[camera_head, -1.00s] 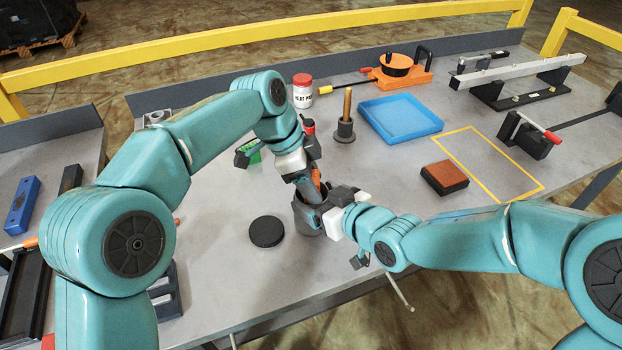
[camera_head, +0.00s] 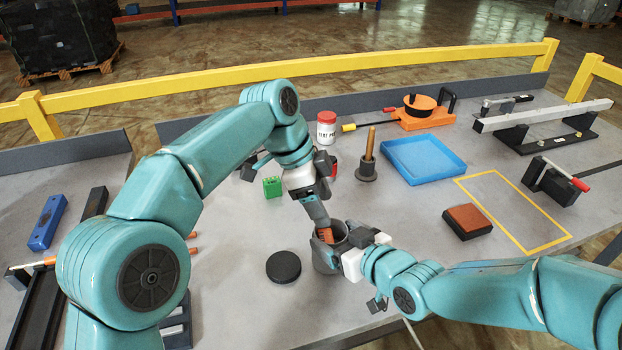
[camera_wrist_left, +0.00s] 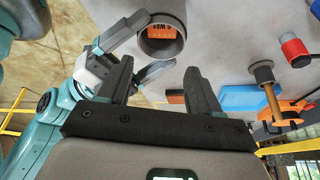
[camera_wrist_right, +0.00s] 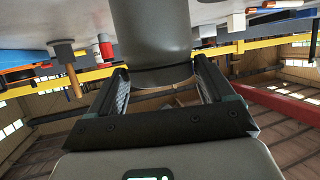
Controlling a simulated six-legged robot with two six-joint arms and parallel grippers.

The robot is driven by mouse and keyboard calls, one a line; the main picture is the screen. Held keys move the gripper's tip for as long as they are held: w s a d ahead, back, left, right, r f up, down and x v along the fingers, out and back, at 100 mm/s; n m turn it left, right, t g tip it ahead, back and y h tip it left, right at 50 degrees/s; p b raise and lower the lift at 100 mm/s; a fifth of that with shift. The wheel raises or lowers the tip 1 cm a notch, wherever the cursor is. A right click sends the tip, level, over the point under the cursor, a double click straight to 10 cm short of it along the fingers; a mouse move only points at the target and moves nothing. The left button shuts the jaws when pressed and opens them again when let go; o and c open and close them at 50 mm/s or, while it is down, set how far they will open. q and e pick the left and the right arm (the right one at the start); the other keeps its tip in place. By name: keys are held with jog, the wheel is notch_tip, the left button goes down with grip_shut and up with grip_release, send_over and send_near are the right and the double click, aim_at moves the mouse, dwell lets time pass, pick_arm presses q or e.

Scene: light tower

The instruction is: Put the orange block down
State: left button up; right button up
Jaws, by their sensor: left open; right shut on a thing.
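The left wrist view also shows the block (camera_wrist_left: 168,14) within the cup's rim (camera_wrist_left: 181,47). My left gripper (camera_head: 323,220) is just above the cup, open and empty; its fingertips (camera_wrist_left: 160,72) are apart from the block. My right gripper (camera_head: 337,243) is shut around the cup's side, and the right wrist view shows the cup wall (camera_wrist_right: 152,45) between its fingers (camera_wrist_right: 160,75). The block's lower part is hidden by the cup.
A black disc (camera_head: 284,266) lies left of the cup. A green block (camera_head: 272,187), a post on a round base (camera_head: 367,165) and a white jar (camera_head: 326,128) stand behind. A blue tray (camera_head: 424,160) and a brown-topped block (camera_head: 467,221) are to the right.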

jog(key=shift+f, duration=0.1)
pick_arm(q)
jog(key=v, duration=0.7)
jog(key=shift+d, duration=0.15)
jog(key=shift+s, duration=0.1)
pick_arm(e)
jog(key=o, duration=1.1)
